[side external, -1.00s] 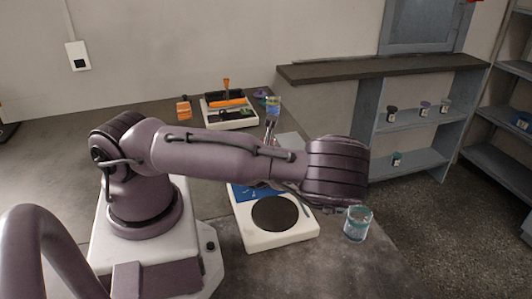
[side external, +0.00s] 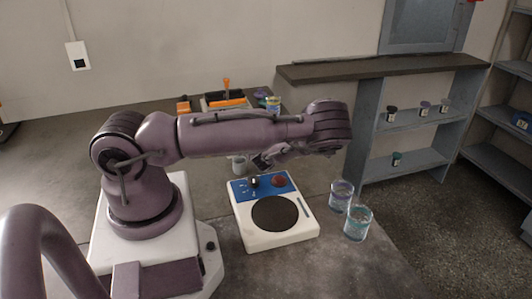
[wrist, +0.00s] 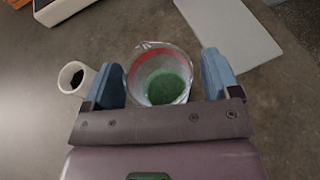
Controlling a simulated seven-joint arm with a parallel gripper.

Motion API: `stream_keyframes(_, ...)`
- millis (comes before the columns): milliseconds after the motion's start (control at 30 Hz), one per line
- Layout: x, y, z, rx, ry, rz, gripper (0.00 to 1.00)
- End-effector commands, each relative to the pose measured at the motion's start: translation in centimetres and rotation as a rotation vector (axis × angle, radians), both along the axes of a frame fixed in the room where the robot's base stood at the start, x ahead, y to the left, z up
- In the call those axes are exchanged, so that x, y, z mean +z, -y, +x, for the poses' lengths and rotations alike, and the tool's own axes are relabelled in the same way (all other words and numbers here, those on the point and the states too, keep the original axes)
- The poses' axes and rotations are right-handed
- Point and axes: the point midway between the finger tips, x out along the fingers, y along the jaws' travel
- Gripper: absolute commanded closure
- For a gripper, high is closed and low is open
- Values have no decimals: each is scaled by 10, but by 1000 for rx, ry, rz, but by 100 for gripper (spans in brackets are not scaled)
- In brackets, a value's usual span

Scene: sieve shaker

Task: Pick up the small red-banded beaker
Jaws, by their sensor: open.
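The small red-banded beaker (wrist: 160,72) is clear, with a red band near its rim and green contents inside. In the wrist view it lies between the two spread fingers of my gripper (wrist: 162,76), with a gap on both sides. My gripper is open and holds nothing. In the side external view my gripper (side external: 264,161) hangs behind the white sieve shaker. I cannot make out the red-banded beaker for sure in that view; my arm covers part of the area.
The shaker (side external: 250,232) has a round dark plate and a blue panel. A purple-banded beaker (side external: 341,196) and a teal-banded beaker (side external: 358,223) stand to its right. A white cup (wrist: 76,78) with dark contents stands just left of my fingers. A grey slab (wrist: 235,38) lies beyond.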

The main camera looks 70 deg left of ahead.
Motion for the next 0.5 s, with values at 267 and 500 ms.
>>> stream_keyframes(267,0,0,0,-1,0,0,34)
stream_keyframes(500,0,0,0,-1,2,1,73)
